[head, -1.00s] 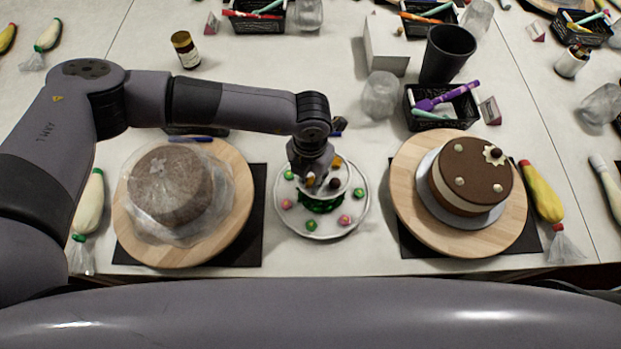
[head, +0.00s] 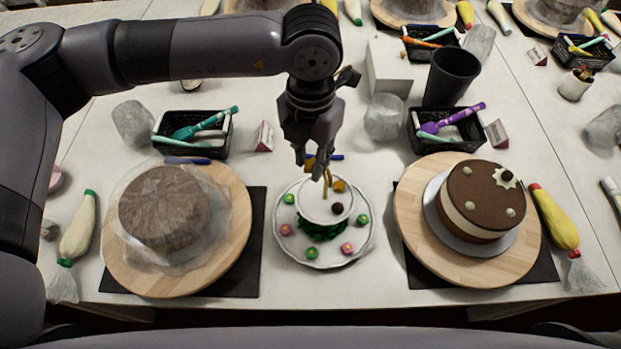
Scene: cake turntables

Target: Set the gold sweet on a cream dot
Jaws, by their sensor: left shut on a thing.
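My left gripper (head: 309,168) points down above the far side of a white bowl (head: 313,212) on a plate. It is shut on a small gold sweet (head: 310,163), partly hidden by the fingers. Another gold sweet (head: 340,186) and a dark sweet (head: 337,208) show at the bowl. A thin gold shape hangs by the fingertips; I cannot tell what it is. The brown cake (head: 482,195) at right has a pale band, small cream dots (head: 510,212) on top and a cream star (head: 505,178) with a dark ball. My right gripper is not in view.
The plate (head: 287,246) carries pink and green sweets. A covered cake (head: 165,208) stands on a wooden turntable (head: 232,235) at left. The brown cake has its own turntable (head: 412,205). Black baskets (head: 222,148), a dark cup (head: 450,78) and piping bags (head: 553,215) stand around.

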